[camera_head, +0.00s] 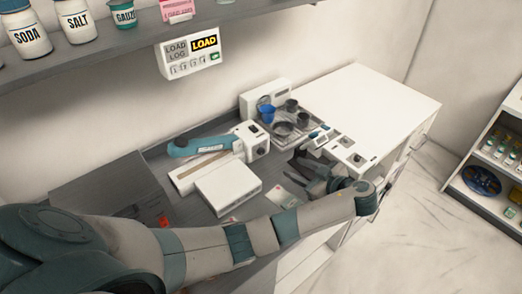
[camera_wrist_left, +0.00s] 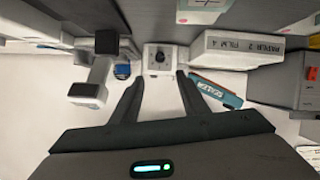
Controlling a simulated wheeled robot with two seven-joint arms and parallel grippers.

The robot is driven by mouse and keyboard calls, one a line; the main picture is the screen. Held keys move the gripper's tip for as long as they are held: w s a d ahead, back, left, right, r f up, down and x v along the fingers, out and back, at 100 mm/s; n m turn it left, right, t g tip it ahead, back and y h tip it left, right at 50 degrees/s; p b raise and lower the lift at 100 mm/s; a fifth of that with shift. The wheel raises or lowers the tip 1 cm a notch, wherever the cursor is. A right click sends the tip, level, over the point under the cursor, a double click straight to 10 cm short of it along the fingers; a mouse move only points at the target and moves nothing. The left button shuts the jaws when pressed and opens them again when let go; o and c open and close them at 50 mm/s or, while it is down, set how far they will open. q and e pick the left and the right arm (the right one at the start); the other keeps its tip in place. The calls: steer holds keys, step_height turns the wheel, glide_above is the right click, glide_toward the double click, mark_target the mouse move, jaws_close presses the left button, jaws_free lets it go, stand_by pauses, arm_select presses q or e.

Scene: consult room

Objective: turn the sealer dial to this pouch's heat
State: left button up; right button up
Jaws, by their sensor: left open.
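The sealer (camera_head: 186,170) stands on the dark counter with its teal lever arm (camera_head: 205,145) across it. Its white end block (camera_head: 257,148) carries a dark dial, which shows in the left wrist view as a dial (camera_wrist_left: 159,57) on a white face. My left gripper (camera_head: 300,172) is open and empty, to the right of the block. In the left wrist view its fingertips (camera_wrist_left: 159,78) lie on either side of the dial in the picture; contact cannot be told. A flat pale pouch or card (camera_head: 282,196) with a red mark lies on the counter. My right gripper is out of view.
A white box (camera_head: 228,188) stands in front of the sealer. A metal tray (camera_head: 297,124) with several cups, one blue, stands behind my gripper, with a white device (camera_head: 345,150) to the right. A LOAD display (camera_head: 190,52) hangs above. The white top (camera_head: 375,95) at right is clear.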

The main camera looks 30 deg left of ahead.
arm_select(q)
steer(key=b, duration=0.2)
glide_toward(263, 153)
steer(key=b+x, duration=0.4)
steer(key=x, duration=0.2)
steer(key=shift+a, duration=0.25)
steer(key=shift+w+a+f, duration=0.1)
steer(key=shift+w+a, duration=0.05)
steer(key=shift+a, duration=0.25)
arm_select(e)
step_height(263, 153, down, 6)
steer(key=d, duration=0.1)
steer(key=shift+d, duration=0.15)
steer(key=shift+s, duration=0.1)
arm_select(q)
jaws_close()
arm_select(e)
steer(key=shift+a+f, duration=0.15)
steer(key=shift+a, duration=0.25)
